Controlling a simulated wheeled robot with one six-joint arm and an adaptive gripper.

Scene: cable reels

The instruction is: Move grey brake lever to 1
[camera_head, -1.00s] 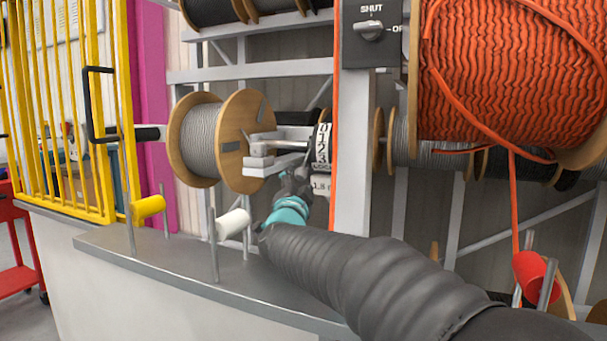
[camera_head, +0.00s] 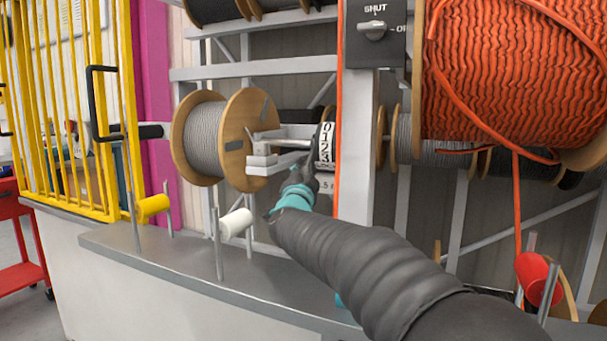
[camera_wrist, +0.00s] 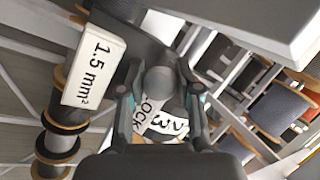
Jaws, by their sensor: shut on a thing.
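The grey brake lever shows in the wrist view as a round grey knob (camera_wrist: 159,80) between my fingers. In the head view the lever is mostly hidden by my gripper (camera_head: 300,178), which stands just below and left of the number scale. The white scale (camera_head: 325,142) reads 0, 1, 2, 3 from top to bottom. In the wrist view the scale (camera_wrist: 168,126) shows partly, with 2, 3 and LOCK behind the fingers. My gripper (camera_wrist: 160,92) is shut on the knob. I cannot tell which number the lever points to.
A wooden reel of grey cable (camera_head: 205,138) stands left of the scale. A grey post (camera_head: 357,150) with a SHUT switch (camera_head: 373,30) rises just right of it. A large orange reel (camera_head: 505,75) is at the right. A 1.5 mm² label (camera_wrist: 94,67) hangs close by.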

